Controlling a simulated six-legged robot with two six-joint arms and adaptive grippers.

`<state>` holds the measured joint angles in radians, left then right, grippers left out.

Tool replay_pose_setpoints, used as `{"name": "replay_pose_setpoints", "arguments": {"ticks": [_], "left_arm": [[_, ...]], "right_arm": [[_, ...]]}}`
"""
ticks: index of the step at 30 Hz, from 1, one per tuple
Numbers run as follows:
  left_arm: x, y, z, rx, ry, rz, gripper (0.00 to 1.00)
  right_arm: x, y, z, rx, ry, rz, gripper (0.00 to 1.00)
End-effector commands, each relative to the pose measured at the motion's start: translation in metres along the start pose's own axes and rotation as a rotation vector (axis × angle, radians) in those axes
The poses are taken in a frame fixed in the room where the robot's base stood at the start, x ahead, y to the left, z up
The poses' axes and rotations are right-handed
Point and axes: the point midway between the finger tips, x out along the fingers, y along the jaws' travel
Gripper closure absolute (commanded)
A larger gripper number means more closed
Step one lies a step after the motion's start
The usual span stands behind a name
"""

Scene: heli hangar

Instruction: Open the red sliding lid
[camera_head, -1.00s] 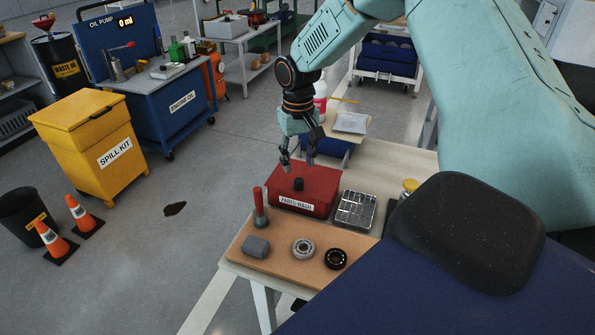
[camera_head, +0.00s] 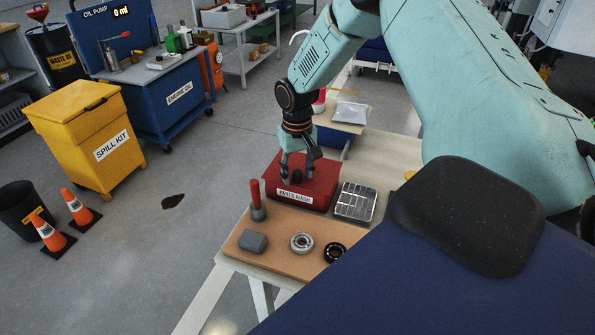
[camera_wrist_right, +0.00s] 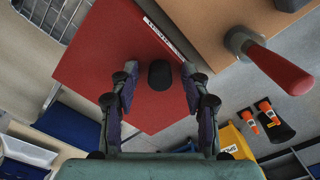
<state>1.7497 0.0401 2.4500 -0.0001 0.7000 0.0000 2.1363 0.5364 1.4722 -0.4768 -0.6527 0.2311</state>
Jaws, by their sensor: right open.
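The red lid (camera_head: 316,178) lies on the box labelled PARTS WASH (camera_head: 296,195), on the table. It looks closed, and no opening shows. A black knob (camera_head: 297,177) stands on the lid. My right gripper (camera_head: 299,176) is open, pointing down, with its fingers on either side of the knob. In the right wrist view the knob (camera_wrist_right: 160,75) sits between the two open fingers (camera_wrist_right: 160,80), with gaps on both sides, so it is not gripped. The red lid (camera_wrist_right: 105,60) fills much of that view. My left gripper is not in view.
A red-handled tool (camera_head: 257,200) stands at the box's left front corner. A grey block (camera_head: 253,241), a bearing (camera_head: 302,242) and a black ring (camera_head: 334,252) lie on the brown board (camera_head: 275,257). A metal grid tray (camera_head: 356,202) is right of the box.

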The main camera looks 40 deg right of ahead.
Motion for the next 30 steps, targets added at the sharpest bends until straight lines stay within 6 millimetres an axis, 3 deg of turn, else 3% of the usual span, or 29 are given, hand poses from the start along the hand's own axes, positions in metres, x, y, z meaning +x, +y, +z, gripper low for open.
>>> {"name": "replay_pose_setpoints", "arguments": {"ticks": [6, 23, 30], "left_arm": [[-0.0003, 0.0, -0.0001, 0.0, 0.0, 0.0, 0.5], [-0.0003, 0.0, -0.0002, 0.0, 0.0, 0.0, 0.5], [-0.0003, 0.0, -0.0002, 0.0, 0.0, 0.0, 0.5]], "right_arm": [[0.0001, 0.0005, -0.0015, 0.0, 0.0, 0.0, 0.53], [-0.0001, 0.0009, -0.0019, 0.0, -0.001, 0.0, 1.0], [-0.0004, 0.0009, -0.0019, 0.0, -0.001, 0.0, 1.0]]}}
